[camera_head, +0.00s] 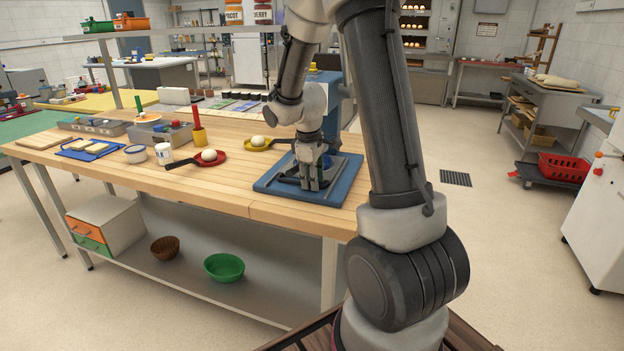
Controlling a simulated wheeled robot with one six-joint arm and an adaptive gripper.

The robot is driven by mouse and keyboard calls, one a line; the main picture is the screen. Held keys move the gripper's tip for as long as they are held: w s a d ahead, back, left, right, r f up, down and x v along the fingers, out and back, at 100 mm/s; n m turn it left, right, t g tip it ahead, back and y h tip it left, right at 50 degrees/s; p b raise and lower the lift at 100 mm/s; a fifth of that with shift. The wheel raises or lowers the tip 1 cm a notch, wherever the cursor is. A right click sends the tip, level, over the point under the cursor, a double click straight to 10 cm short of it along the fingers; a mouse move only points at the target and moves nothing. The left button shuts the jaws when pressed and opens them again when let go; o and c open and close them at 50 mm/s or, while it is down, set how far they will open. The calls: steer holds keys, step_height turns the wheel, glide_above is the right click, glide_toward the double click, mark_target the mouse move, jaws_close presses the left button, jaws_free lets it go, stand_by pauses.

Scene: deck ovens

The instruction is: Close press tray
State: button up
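A blue press (347,98) stands at the right end of the wooden worktable, partly hidden behind my arm. In front of it lies a flat blue tray (272,186) with a dark inner surface, near the table's front right edge. The tray appears to extend forward from the press. My gripper (314,185) points down over the middle of the tray, with its fingertips at or just above the tray surface. I cannot tell whether it touches anything. The fingers are small and dark, and their opening is unclear. My arm hides part of the press.
A yellow pan (258,148) and a red pan (216,161), each with a pale ball, lie left of the tray. A white cup (163,153) and a blue tray with bread (88,149) stand farther left. The floor at right is mostly clear.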

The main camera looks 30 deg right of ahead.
step_height(320, 180, up, 12)
steer(key=s+a, duration=0.1)
steer(key=shift+s+a, duration=0.25)
steer(key=shift+a, duration=0.15)
steer(key=shift+f, duration=0.15)
stand_by(0.3)
steer(key=s+a+r+m+t, duration=0.1)
steer(key=s+a+r+m, duration=0.1)
steer(key=s, duration=0.6)
steer(key=s+a+r+m+t+y, duration=0.1)
steer(key=s+r+m, duration=0.1)
steer(key=s, duration=0.6)
steer(key=s+a+r+m+t, duration=0.1)
steer(key=s+a+r+m, duration=0.1)
steer(key=s, duration=0.6)
steer(key=shift+a+r+m+y, duration=0.3)
steer(key=shift+m+y, duration=0.1)
steer(key=shift+m, duration=0.4)
